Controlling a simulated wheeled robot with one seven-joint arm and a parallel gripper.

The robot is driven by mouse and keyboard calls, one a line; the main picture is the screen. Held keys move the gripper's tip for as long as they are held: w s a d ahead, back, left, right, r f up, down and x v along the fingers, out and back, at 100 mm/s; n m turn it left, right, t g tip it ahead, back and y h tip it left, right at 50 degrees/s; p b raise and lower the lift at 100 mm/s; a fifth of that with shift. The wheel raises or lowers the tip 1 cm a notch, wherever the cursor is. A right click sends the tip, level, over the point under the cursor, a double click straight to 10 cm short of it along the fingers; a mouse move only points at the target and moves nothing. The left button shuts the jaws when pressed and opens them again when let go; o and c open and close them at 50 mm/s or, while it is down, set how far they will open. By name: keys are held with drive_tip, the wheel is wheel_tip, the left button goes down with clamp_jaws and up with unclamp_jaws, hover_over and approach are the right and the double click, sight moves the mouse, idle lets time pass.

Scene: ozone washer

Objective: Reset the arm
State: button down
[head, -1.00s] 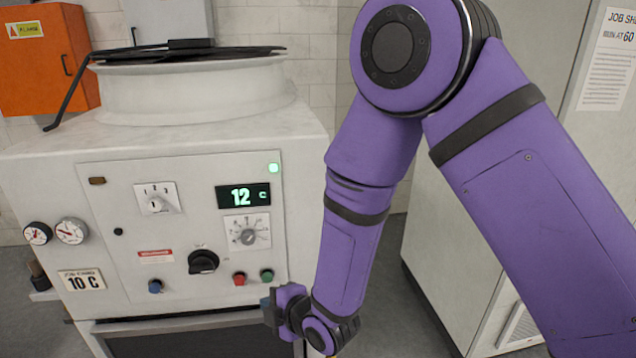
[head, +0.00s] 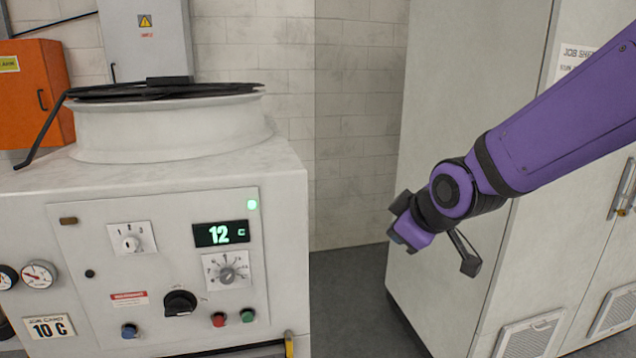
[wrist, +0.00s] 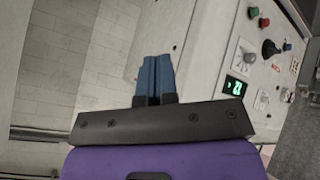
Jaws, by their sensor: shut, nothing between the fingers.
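My gripper (head: 399,240) is in the middle right of the head view, in the air to the right of the washer's panel and in front of the tall grey cabinet. In the wrist view my gripper (wrist: 155,75) shows two blue fingers side by side, shut with nothing between them. The ozone washer (head: 180,185) stands at the left. Its display (head: 220,233) reads 12 C and a green light (head: 252,204) is lit. It also shows, tilted, in the wrist view (wrist: 205,50). My gripper touches nothing that I can see.
A tall grey cabinet (head: 450,130) stands behind my arm at the right. An orange box (head: 40,95) is on the wall at the left. The floor (head: 345,300) between washer and cabinet is clear.

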drive_tip(key=s+d+r+m+g+h, duration=0.1)
drive_tip(key=s+d+r+m, duration=0.3)
drive_tip(key=s+d, duration=0.4)
drive_tip(key=s+d+r+m+g+h, duration=0.1)
drive_tip(key=s+d+r+m+h, duration=0.1)
drive_tip(key=s+d+r+m, duration=0.2)
drive_tip(key=s+d+m, duration=0.3)
drive_tip(key=s+d, duration=0.1)
drive_tip(key=s, duration=0.4)
drive_tip(key=shift+s+r+g, duration=0.15)
drive_tip(key=shift+s+g, duration=0.2)
drive_tip(key=shift+g, duration=0.05)
drive_tip(key=shift+a, duration=0.15)
